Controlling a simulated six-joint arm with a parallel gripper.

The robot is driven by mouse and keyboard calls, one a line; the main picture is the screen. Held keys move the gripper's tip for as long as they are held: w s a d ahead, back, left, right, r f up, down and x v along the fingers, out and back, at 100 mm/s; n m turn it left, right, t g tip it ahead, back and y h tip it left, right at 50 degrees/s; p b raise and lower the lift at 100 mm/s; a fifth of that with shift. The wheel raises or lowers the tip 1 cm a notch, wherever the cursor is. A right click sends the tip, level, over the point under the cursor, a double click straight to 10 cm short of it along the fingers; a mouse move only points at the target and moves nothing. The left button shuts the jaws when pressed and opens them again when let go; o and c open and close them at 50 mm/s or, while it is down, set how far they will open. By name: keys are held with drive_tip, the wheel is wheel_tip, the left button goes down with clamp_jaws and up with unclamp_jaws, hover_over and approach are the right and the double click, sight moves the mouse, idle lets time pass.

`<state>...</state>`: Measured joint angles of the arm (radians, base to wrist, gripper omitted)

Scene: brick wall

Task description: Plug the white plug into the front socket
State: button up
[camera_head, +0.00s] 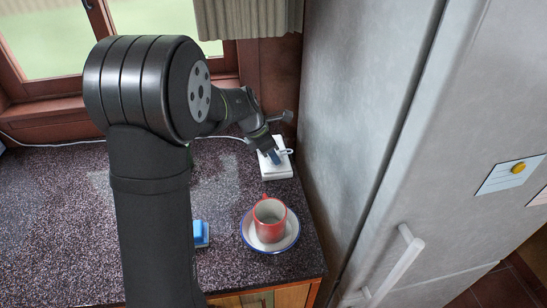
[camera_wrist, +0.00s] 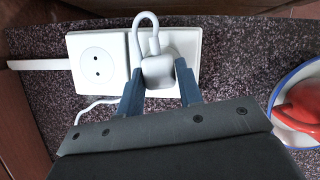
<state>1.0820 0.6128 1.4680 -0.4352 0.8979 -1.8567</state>
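The white socket block (camera_head: 278,170) lies on the dark speckled counter near the fridge. In the wrist view it shows a bare round socket (camera_wrist: 97,68) on the left. The white plug (camera_wrist: 158,72) is over the right-hand part, the end nearer the cup, and covers most of that socket. I cannot tell whether its pins are in. My gripper (camera_wrist: 159,82) has its two blue-grey fingers on either side of the plug, closed against it. In the head view my gripper (camera_head: 270,155) points down at the block and the plug is mostly hidden.
A red cup (camera_head: 269,224) stands on a white, blue-rimmed saucer (camera_head: 290,240) in front of the block. A blue object (camera_head: 201,233) lies left of it, partly behind my arm. The fridge (camera_head: 365,110) borders the counter on the right. A white cable loops above the plug.

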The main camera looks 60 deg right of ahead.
drive_tip(key=shift+a+f, duration=0.1)
drive_tip(key=shift+f, duration=0.05)
drive_tip(key=c, duration=0.4)
wheel_tip(320, 180, up, 10)
idle(0.4)
drive_tip(key=shift+d+f+m+g+y, duration=0.2)
drive_tip(key=shift+f+m+g+y, duration=0.2)
drive_tip(key=shift+f+m, duration=0.95)
